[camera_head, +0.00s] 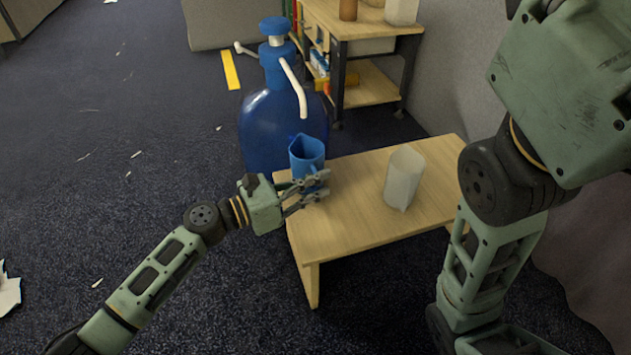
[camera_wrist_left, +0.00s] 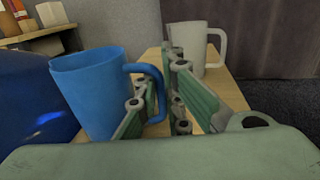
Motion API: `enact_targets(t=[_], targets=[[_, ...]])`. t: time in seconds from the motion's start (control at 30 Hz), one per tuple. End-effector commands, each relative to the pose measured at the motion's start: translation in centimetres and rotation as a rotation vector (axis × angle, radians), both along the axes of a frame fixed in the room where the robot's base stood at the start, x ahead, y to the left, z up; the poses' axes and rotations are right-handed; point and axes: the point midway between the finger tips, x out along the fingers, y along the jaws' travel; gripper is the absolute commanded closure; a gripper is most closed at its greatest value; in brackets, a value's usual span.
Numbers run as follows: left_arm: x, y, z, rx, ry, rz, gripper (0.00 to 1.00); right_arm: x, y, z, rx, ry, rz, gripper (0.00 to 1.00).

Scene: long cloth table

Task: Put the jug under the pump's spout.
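The blue jug (camera_head: 306,152) stands upright at the table's far left corner, close to the big blue pump bottle (camera_head: 262,128). The white spout (camera_head: 293,86) slants down, and its tip shows just above the jug's rim. I cannot tell whether it is straight over the opening. The left gripper (camera_head: 318,186) is at the jug's near side with its fingers apart. In the left wrist view, the jug (camera_wrist_left: 90,92) has its handle between or right beside the fingers (camera_wrist_left: 164,85), with a small gap visible. The right gripper is not in view.
A pale grey jug (camera_head: 404,178) with a handle stands on the wooden table (camera_head: 350,232), right of the blue jug. A shelf cart (camera_head: 372,95) stands behind. My right arm fills the right side of the view. The table's front part is clear.

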Motion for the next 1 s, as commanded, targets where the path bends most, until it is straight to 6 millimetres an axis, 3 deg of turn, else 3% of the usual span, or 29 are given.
enact_targets(t=[0.2, 0.57, 0.67, 1.0], targets=[[0.0, 0.0, 0.0, 0.001, 0.000, 0.000, 0.74, -0.1, 0.0, 0.1, 0.000, -0.003, 0.000, 0.60], [0.0, 0.0, 0.5, 0.001, -0.002, 0.001, 0.74, -0.1, 0.0, 0.3, 0.000, -0.005, 0.001, 0.60], [-0.5, 1.0, 0.4, 0.000, 0.004, 0.002, 0.74, -0.1, -0.1, 0.6, 0.003, -0.005, 0.003, 0.60], [-3.9, 7.3, 0.6, 0.001, 0.005, 0.002, 0.74, 3.3, -0.3, -0.3, 0.007, 0.100, 0.005, 0.60]])
